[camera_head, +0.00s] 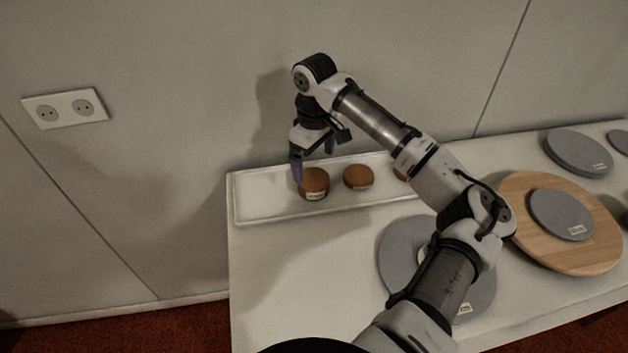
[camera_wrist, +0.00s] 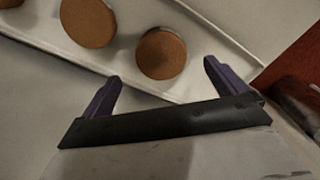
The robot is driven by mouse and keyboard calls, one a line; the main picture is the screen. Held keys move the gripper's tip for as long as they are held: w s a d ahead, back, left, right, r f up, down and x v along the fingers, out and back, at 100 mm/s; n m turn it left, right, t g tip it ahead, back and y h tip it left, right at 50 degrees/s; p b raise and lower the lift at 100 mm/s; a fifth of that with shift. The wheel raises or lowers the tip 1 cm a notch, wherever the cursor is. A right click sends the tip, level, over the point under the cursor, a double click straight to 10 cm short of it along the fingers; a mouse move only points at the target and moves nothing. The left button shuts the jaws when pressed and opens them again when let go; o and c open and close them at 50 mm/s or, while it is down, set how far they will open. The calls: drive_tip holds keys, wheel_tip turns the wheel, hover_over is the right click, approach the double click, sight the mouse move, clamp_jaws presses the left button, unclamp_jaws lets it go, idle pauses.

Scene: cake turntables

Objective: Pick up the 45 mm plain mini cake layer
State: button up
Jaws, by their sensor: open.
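Brown round mini cake layers stand in a row on a white tray (camera_head: 245,208). The leftmost cake layer (camera_head: 314,184) bears a small label, too small to read. A middle cake layer (camera_head: 358,177) is to its right, and a third (camera_head: 400,174) is partly hidden by my arm. I cannot tell which is the 45 mm plain one. My gripper (camera_head: 313,160) is open and empty, pointing down just above and behind the leftmost cake. In the wrist view, my gripper (camera_wrist: 161,72) has its purple fingers spread, with the end cake (camera_wrist: 161,53) ahead of the gap, apart from both.
A grey disc (camera_head: 400,250) lies on the table, partly under my arm. A wooden round board (camera_head: 530,240) carries a smaller grey disc (camera_head: 562,214). Another grey disc (camera_head: 578,153) is farther right. The wall stands close behind the tray, whose raised rim surrounds the cakes.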

sight(314, 178)
drive_tip(key=shift+a+f+p, duration=0.1)
drive_tip(key=shift+f+p, duration=0.9)
drive_tip(key=shift+f, duration=2.45)
drive_tip(key=c, duration=1.1)
